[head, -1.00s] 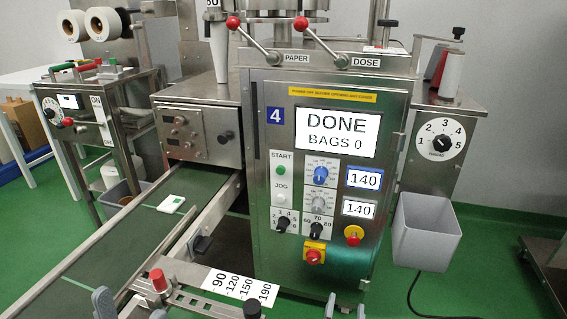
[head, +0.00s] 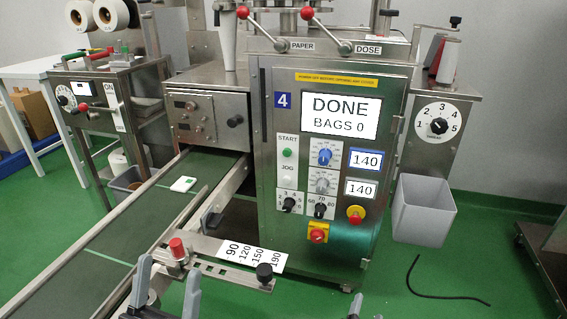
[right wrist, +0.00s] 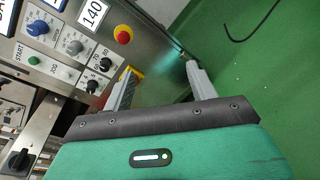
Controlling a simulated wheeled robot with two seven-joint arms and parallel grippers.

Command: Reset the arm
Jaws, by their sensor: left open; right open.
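My left gripper (head: 166,290) shows at the bottom left of the head view as two grey fingers, apart and empty, in front of the guide rail beside the conveyor. My right gripper (head: 366,312) shows only as fingertips at the bottom edge, in front of the machine's base. In the right wrist view my right gripper (right wrist: 160,66) has its two fingers spread with nothing between them. The packing machine (head: 335,170) stands upright in the middle, its screen (head: 340,116) reading DONE, BAGS 0.
A white and green teabag packet (head: 183,184) lies on the dark conveyor (head: 130,230). The rail carries a red knob (head: 177,248), a black knob (head: 264,272) and a number scale (head: 250,255). Green floor is open at the lower right, with a black cable.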

